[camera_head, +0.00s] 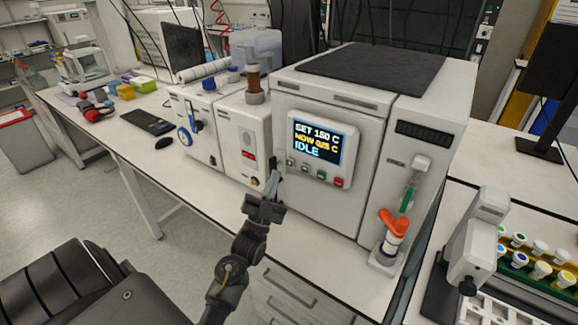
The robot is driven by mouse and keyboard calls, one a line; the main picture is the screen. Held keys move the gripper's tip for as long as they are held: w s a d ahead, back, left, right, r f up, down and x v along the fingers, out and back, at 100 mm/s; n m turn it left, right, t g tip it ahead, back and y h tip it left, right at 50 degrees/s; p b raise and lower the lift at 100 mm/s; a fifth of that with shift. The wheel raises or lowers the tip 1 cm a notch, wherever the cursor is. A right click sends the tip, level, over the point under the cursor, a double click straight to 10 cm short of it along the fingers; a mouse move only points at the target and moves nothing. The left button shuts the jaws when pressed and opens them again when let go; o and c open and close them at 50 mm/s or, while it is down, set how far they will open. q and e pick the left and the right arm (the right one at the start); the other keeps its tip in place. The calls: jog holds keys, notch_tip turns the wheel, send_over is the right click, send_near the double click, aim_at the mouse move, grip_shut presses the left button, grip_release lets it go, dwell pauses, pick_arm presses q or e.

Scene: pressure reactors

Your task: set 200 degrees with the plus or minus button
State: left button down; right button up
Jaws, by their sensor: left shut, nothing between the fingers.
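The reactor (330,195) is a large white cabinet on the bench. Its dark display (318,143) reads SET 150 C, NOW 025 C and IDLE. Below the display is a row of small buttons (305,167), with a red one (338,182) at the right end. Their markings are too small to read. My left gripper (276,166) is shut and empty, pointing up just left of the button row, in front of the reactor's left edge. I cannot tell whether its tips touch the panel. My right gripper is out of view.
A smaller white unit (241,140) with a red readout stands left of the reactor. An orange-and-white valve assembly (393,230) sits at its right side. A rack of capped vials (535,265) stands at far right.

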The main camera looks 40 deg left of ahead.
aim_at(290, 163)
pick_arm(q)
jog(key=shift+w+b, duration=0.5)
jog(key=shift+w, duration=1.05)
jog(key=shift+w, duration=0.1)
dwell(0.8)
jog(key=shift+w, duration=0.35)
jog(key=shift+w+b, duration=0.35)
jog(key=shift+b, duration=0.1)
dwell(0.5)
jog(key=shift+s, duration=0.15)
jog(key=shift+s+r+p, duration=0.1)
jog(key=shift+s+p, duration=0.2)
jog(key=shift+s, duration=0.4)
